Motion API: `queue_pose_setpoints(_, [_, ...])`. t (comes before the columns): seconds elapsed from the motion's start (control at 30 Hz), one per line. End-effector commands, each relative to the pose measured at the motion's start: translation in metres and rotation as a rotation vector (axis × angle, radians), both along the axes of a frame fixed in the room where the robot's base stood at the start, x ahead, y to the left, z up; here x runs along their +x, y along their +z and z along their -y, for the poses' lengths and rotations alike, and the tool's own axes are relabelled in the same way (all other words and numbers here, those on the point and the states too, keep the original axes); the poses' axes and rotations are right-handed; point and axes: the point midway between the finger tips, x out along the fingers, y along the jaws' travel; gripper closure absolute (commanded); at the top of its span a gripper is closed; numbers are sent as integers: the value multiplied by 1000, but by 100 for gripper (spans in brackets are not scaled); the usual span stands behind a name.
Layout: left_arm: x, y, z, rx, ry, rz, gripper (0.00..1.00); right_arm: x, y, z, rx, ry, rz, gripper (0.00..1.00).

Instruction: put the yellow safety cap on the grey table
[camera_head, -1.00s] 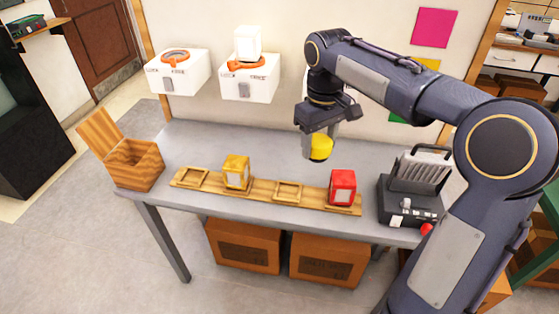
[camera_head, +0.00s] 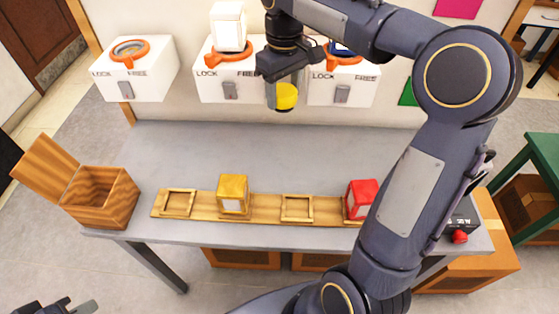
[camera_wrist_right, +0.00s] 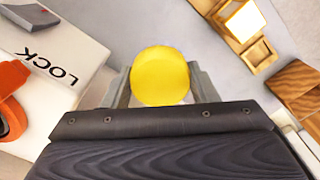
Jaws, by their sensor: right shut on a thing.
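The yellow safety cap (camera_head: 286,98) is between the fingers of my right gripper (camera_head: 284,90), which is shut on it. In the right wrist view the round yellow cap (camera_wrist_right: 160,76) sits between the two grey fingers (camera_wrist_right: 160,88). In the head view the cap appears above the back edge of the grey table (camera_head: 300,152), in front of the wall boxes and apart from the tabletop. My left gripper (camera_head: 70,307) shows only partly at the bottom left corner, and its jaws cannot be judged.
A wooden rack (camera_head: 265,209) on the table bears a yellow block (camera_head: 233,194) and a red block (camera_head: 360,197). An open wooden box (camera_head: 103,196) stands at the left end. White LOCK/FREE boxes (camera_head: 135,70) line the wall. The table's middle and back are clear.

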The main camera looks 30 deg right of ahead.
Motion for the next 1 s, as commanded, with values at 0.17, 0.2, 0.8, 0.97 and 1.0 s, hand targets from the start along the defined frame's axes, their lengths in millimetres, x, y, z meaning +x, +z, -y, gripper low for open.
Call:
queue_pose_setpoints(0.17, [0, -8, 0, 0, 0, 0, 100, -1, -53, 0, 0, 0, -7, 69])
queue_pose_setpoints(0.2, [0, -8, 0, 0, 0, 0, 100, -1, -64, 0, 0, 1, -7, 69])
queue_pose_setpoints(0.8, [0, -15, 0, 0, 0, 0, 100, 0, -200, 0, 1, 0, -2, 69])
queue_pose_setpoints(0.97, [0, -16, 0, 0, 0, 0, 100, -1, -213, 0, 1, 1, -3, 69])
queue_pose_setpoints(1.0, [0, -16, 0, 0, 0, 0, 100, -1, -220, 0, 2, 1, -5, 69])
